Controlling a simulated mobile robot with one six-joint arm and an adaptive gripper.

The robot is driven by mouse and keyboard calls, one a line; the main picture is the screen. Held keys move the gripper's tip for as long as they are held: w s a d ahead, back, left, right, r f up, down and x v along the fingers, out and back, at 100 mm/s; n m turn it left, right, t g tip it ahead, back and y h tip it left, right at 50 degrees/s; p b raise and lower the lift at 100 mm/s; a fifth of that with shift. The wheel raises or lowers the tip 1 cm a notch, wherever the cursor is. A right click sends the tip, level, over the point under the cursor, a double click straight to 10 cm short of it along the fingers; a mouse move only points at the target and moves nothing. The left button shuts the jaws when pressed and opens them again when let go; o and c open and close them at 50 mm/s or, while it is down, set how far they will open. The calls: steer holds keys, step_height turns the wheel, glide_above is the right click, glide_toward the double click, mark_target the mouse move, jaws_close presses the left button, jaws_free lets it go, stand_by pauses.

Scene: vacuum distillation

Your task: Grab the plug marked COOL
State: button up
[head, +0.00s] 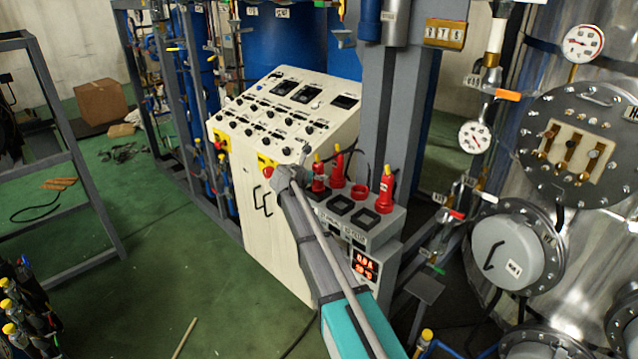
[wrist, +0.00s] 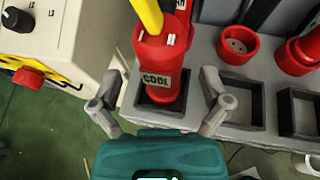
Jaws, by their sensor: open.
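The plug marked COOL (wrist: 160,62) is red with a yellow top and a white label. In the wrist view it stands in a black square holder (wrist: 146,98) on the grey ledge. My gripper (wrist: 160,78) is open, with one finger on each side of the plug. Gaps show between the fingers and the plug, so it is not clamped. In the head view my gripper (head: 297,172) is at the left end of the ledge, beside the leftmost red plug (head: 318,178), whose label I cannot read there.
Empty black square holders (wrist: 241,104) and a red round socket (wrist: 238,44) lie to the right. Other red plugs stand on the ledge (head: 387,190). The white control panel (head: 285,115) is close on the left, with a red knob (wrist: 27,78). A grey column rises behind.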

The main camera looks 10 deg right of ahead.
steer(key=shift+b+x, duration=0.35)
steer(key=shift+x, duration=1)
jaws_close()
